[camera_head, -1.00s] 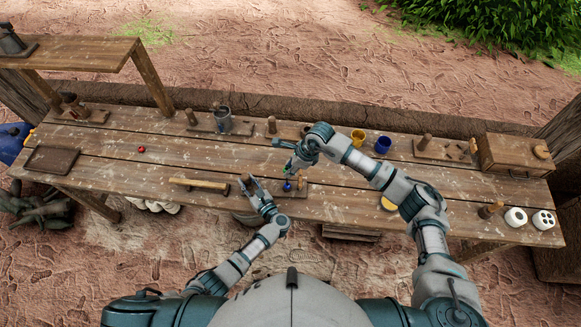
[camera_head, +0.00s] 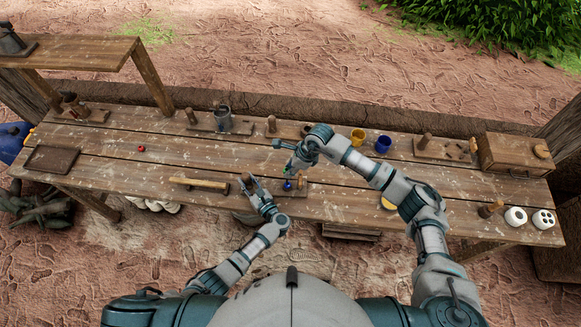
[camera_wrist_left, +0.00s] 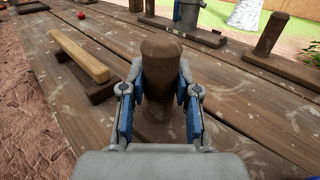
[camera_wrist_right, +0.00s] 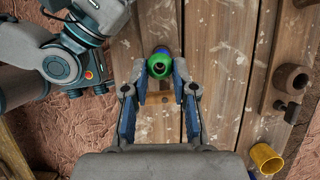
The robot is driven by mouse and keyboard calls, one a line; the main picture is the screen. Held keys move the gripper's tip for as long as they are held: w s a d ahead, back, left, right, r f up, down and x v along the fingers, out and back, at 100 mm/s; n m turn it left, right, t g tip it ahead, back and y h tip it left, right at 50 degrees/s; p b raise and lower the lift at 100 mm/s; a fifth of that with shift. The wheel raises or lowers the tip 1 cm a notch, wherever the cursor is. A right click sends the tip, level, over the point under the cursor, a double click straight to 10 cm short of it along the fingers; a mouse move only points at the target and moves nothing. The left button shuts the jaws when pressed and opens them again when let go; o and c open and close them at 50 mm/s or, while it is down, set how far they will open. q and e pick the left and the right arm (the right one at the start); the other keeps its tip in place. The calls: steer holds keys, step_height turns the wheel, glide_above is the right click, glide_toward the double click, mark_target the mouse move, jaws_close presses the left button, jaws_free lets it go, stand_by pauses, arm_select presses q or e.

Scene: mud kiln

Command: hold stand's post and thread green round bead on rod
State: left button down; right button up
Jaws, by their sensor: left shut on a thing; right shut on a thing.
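My left gripper (camera_head: 249,183) is shut on a thick, dark wooden post (camera_wrist_left: 160,70). In the left wrist view the post's rounded top rises between the fingers. My right gripper (camera_wrist_right: 159,82) is shut on the green round bead (camera_wrist_right: 158,65), with the bead's dark hole facing the camera. A blue bead (camera_head: 288,186) shows low at the stand (camera_head: 303,190) in the head view. Blue (camera_wrist_right: 162,49) also shows just behind the green bead in the right wrist view. The rod is hidden there, so I cannot tell whether the green bead is around it.
A tan bar (camera_head: 200,184) lies on supports left of my left gripper. A red ball (camera_head: 141,149) lies further left. A yellow cup (camera_head: 357,137) and a blue cup (camera_head: 383,144) stand behind my right arm. A wooden box (camera_head: 515,153) stands at the right end.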

steer(key=shift+f, duration=0.85)
steer(key=o, duration=0.9)
steer(key=shift+r, duration=3)
arm_select(q)
steer(key=c, duration=0.8)
jaws_free()
steer(key=shift+o, duration=0.2)
